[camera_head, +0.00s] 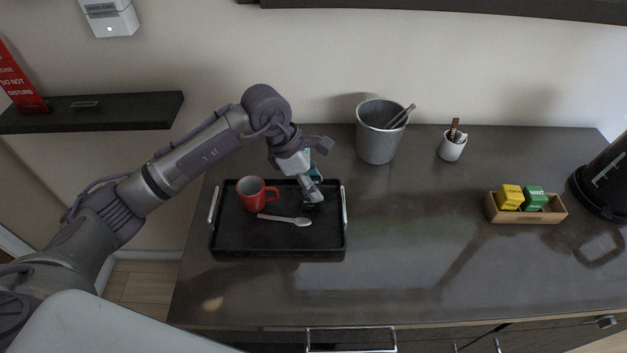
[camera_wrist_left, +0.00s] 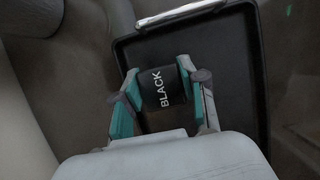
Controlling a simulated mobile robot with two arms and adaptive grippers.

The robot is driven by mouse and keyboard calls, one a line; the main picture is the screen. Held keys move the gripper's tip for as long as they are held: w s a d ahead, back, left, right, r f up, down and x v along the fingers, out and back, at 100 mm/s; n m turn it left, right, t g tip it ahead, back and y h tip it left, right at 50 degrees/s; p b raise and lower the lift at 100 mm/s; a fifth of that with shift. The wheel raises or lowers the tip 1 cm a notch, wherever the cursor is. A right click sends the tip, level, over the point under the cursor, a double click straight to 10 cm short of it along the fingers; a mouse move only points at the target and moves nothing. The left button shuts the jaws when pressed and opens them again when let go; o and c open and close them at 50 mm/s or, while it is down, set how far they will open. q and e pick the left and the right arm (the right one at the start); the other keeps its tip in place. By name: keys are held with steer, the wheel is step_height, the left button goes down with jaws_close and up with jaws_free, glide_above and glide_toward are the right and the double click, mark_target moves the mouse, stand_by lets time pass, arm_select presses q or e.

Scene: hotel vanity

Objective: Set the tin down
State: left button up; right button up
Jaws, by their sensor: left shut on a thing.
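My left gripper (camera_head: 311,187) is over the right part of the black tray (camera_head: 230,245), near its right handle. In the left wrist view the gripper (camera_wrist_left: 158,92) is shut on a dark tin (camera_wrist_left: 163,88) labelled "BLACK", its teal finger pads on either side. The tin is largely hidden by the gripper in the head view, so I cannot tell whether it touches the tray. A red mug (camera_head: 252,195) and a spoon (camera_head: 284,219) are on the tray, left of the gripper. My right gripper is in neither view.
A metal ice bucket (camera_head: 377,142) with tongs and a white cup with sticks (camera_head: 452,148) stand at the back. A wooden box (camera_head: 527,213) holds a yellow and a green tea packet. A dark appliance (camera_head: 604,182) is at the right edge. The middle counter is clear.

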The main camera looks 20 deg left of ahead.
arm_select(q)
steer(key=shift+f, duration=0.1)
steer(key=o, duration=1.1)
steer(key=shift+o, duration=0.2)
steer(key=shift+r, duration=0.25)
steer(key=shift+a+r, duration=0.2)
steer(key=shift+r, duration=0.1)
steer(key=b+v, duration=0.3)
steer(key=v, duration=0.8)
